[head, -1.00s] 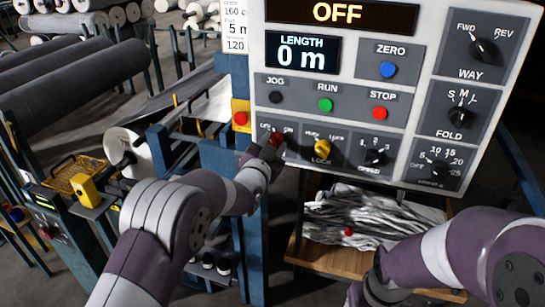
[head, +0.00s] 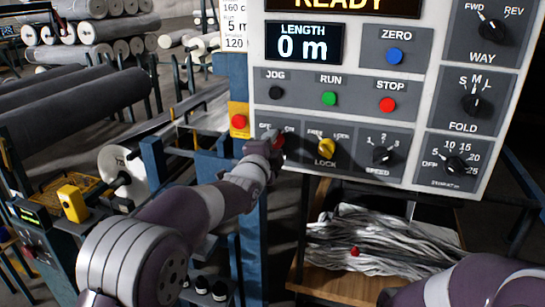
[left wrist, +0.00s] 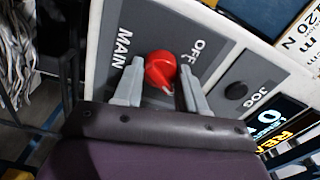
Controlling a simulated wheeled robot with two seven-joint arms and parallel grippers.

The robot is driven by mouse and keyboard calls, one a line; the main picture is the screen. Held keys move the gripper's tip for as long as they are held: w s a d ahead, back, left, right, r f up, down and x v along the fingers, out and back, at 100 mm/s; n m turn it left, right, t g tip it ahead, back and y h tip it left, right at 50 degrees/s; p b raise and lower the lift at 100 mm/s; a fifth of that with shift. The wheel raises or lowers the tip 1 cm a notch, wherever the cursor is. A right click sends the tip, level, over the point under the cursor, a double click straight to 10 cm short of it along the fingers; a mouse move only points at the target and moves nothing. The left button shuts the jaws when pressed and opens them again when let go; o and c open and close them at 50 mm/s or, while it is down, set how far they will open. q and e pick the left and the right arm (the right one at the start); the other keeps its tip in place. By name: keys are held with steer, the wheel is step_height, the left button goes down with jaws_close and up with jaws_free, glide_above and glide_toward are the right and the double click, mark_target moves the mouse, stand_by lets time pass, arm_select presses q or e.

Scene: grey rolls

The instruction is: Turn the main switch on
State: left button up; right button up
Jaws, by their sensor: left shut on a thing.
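The control panel (head: 354,106) fills the upper right of the head view. Its top display (head: 340,4) reads READY, and the length display (head: 304,43) reads 0 m. The red main switch (head: 278,146) is at the panel's lower left, mostly hidden by my left gripper (head: 272,150). In the left wrist view the red knob (left wrist: 160,69) sits between the two grey fingers of my left gripper (left wrist: 157,90), between the MAIN and OFF labels. The gripper is shut on it. My right arm shows at the lower right; its gripper is out of view.
The yellow lock knob (head: 326,147) is just right of the main switch. A red button on a yellow box (head: 239,121) is close on the left. Below the panel is a wooden shelf (head: 330,283) with crumpled grey material. Large grey rolls (head: 75,105) lie at the left.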

arm_select(q)
steer(key=shift+f+m+b, duration=0.15)
steer(key=shift+m+b, duration=0.8)
steer(key=shift+m, duration=0.25)
steer(key=o, duration=1.1)
steer(key=shift+c, duration=0.2)
steer(key=shift+s, duration=0.1)
steer(key=b+v, duration=0.3)
steer(key=v, duration=0.9)
steer(key=shift+s, duration=0.25)
steer(key=shift+a, duration=0.1)
